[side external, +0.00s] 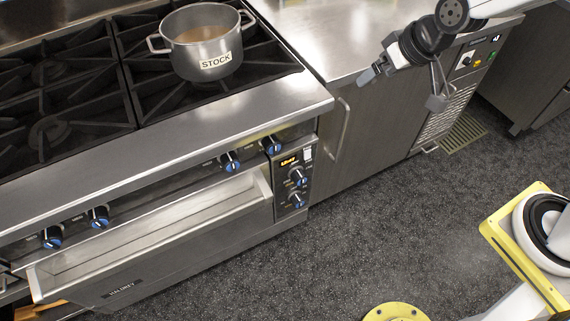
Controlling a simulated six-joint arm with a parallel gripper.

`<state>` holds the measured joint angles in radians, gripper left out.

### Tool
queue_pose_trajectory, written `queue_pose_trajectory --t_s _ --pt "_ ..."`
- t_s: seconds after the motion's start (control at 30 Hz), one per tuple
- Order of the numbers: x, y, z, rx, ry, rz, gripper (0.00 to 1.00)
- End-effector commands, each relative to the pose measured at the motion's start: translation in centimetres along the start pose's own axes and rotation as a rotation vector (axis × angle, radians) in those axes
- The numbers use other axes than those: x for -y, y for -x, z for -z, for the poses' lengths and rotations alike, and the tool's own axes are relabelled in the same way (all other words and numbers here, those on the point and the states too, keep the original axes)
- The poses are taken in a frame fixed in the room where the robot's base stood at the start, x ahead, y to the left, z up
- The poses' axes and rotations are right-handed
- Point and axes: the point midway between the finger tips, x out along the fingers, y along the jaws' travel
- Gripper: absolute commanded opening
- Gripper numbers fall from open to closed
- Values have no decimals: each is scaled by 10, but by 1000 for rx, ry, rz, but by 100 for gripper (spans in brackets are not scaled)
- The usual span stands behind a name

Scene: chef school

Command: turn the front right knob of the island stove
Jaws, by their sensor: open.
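The island stove (200,107) fills the left of the side external view. Black knobs with blue marks line its front: two at the left (98,216), one further right (230,161), and the rightmost one (271,145) beside the control panel. I cannot tell from labels which is the front right knob. My gripper (404,91) is at the upper right, open and empty, with its fingers spread apart. It is well to the right of the knobs, in front of the steel counter unit, and appears touching nothing.
A pot labelled STOCK (203,50) stands on the right burners. A control panel (293,176) holds two more knobs. The long oven handle (160,230) juts out below the knob row. A steel counter (330,35) adjoins the stove. The dark floor (400,215) is open in front.

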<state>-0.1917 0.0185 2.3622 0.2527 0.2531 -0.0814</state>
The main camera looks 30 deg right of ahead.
Motion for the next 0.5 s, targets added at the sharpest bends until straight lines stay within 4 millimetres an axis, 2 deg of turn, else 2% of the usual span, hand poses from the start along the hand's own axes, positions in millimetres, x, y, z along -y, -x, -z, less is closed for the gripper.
queue_pose_trajectory --t_s 0.2,0.3,0.5 --pt "70 -32 50 -192 -5 84 100" --pt "104 -44 68 -284 -20 108 100" --pt "167 -67 88 -452 -63 119 100"
